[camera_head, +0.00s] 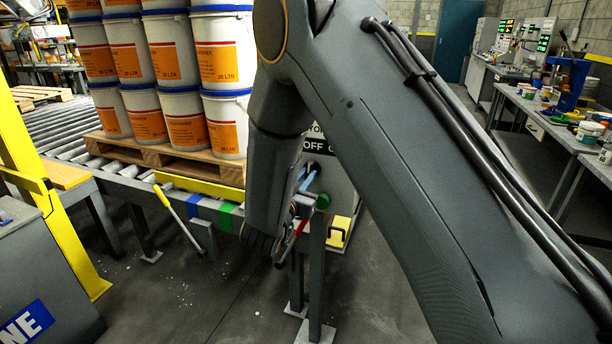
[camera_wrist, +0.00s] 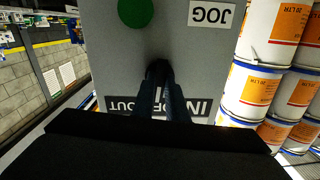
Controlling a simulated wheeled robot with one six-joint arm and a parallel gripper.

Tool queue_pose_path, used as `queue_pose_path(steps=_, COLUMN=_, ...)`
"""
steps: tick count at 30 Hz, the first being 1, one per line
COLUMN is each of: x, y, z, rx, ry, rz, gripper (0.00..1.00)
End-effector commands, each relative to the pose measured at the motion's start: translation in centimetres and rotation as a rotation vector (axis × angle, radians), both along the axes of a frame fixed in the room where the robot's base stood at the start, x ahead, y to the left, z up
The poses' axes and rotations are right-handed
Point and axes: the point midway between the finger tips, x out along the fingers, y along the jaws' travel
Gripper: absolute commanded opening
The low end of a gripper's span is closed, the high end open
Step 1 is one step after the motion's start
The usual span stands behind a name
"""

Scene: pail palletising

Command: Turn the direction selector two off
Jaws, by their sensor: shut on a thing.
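A dark selector knob (camera_wrist: 158,67) sits on a grey control panel (camera_wrist: 205,50), which appears upside down in the wrist view. My gripper (camera_wrist: 160,84) is shut on this knob, with its two dark fingers on either side of it. In the head view, the control panel (camera_head: 343,190) stands mostly behind my arm, with part of an "OFF" label (camera_head: 314,146) showing.
A green button (camera_wrist: 135,11) and a "JOG" label (camera_wrist: 210,14) are near the knob. Stacked white pails (camera_head: 220,50) with orange labels stand on a wooden pallet (camera_head: 190,162) on the roller conveyor (camera_head: 60,128), left of my arm. A yellow post (camera_head: 35,170) stands further left.

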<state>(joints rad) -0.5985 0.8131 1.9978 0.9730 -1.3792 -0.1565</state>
Motion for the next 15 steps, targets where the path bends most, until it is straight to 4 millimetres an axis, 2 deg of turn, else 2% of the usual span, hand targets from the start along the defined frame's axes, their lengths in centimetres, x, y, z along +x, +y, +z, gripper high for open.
queue_pose_path(steps=15, x=0.07, y=0.03, z=0.19, rx=-0.109, ry=0.035, rz=0.000, gripper=0.00)
